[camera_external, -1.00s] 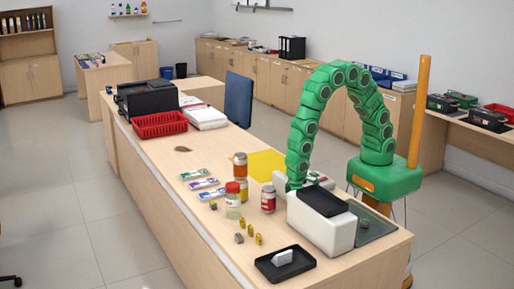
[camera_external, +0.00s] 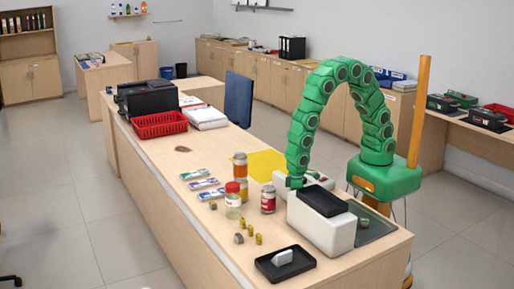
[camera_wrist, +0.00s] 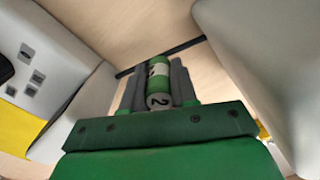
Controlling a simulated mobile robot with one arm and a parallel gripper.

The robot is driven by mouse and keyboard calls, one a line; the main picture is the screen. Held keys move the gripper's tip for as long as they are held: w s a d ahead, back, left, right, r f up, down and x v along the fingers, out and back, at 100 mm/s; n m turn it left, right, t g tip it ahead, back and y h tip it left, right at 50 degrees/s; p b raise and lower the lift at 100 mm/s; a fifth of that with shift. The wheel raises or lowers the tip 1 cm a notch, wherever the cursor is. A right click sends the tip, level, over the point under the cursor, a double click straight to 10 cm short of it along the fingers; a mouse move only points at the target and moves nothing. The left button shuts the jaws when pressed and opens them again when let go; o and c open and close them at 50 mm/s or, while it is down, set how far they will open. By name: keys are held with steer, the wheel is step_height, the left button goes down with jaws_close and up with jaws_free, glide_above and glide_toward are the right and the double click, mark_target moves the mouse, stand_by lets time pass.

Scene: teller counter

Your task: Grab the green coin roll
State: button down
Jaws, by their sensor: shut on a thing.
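The green coin roll (camera_wrist: 159,84) shows in the wrist view, with a white band and a pale end face marked 2. My gripper (camera_wrist: 158,72) is shut on it, with a dark grey finger on each side of the roll. In the external view my gripper (camera_external: 294,183) is low over the counter, behind the white counting machine and in front of the keyed device. The roll cannot be made out in the external view.
The white counting machine (camera_external: 312,228) and a white keyed device (camera_external: 317,179) stand close on either side. Jars (camera_external: 268,199), small yellow rolls (camera_external: 250,236) and a black tray (camera_external: 265,267) are on the counter (camera_external: 190,225). The counter's middle left has free room.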

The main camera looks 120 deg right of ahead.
steer(key=s+r, duration=1)
steer(key=s, duration=0.4)
steer(key=shift+d+r, duration=0.15)
steer(key=shift+d, duration=0.1)
